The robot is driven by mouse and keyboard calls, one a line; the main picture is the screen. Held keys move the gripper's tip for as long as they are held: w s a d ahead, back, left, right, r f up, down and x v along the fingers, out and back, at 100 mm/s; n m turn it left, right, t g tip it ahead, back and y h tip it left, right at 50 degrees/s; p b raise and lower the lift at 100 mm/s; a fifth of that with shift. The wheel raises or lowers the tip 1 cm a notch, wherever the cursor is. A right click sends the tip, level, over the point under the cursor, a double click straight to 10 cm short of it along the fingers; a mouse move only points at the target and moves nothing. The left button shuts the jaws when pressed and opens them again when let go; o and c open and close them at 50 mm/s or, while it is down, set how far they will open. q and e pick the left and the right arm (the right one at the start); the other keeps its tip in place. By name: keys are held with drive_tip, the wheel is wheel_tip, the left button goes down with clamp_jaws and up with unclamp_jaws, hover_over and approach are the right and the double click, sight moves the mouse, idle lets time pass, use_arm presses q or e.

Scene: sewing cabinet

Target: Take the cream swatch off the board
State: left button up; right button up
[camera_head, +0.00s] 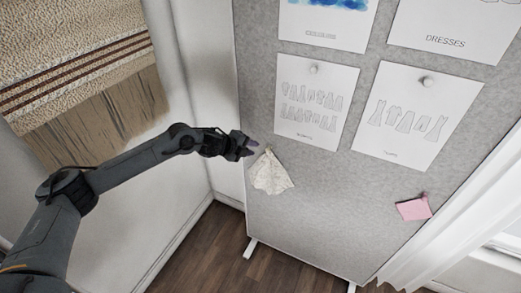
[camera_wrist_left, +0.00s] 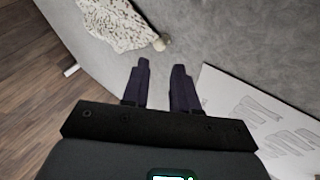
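The cream swatch (camera_head: 271,175) hangs on the grey board (camera_head: 330,215), left of the middle and near its left edge. It also shows in the left wrist view (camera_wrist_left: 115,25), with a pale round pin (camera_wrist_left: 162,42) at its corner. My left gripper (camera_head: 250,147) is just up and left of the swatch's top corner. In the left wrist view its two dark fingers (camera_wrist_left: 162,72) are apart with nothing between them, pointing toward the pin. The fingers look clear of the swatch. My right gripper is in neither view.
A pink swatch (camera_head: 414,208) is on the board's lower right. Pinned paper sheets (camera_head: 316,100) fill its upper part. A woven hanging (camera_head: 85,75) is on the left wall. A white curtain (camera_head: 440,235) is at right. The wooden floor (camera_head: 290,272) below is clear.

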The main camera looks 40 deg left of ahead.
sight(269, 149)
use_arm(q)
drive_tip(key=b+x, duration=0.1)
drive_tip(key=x, duration=0.7)
clamp_jaws()
drive_tip(key=shift+s+d, duration=0.1)
drive_tip(key=shift+s+d+p, duration=0.25)
drive_tip(key=shift+s+p, duration=0.7)
drive_tip(key=shift+s, duration=0.15)
drive_tip(key=shift+s, duration=0.25)
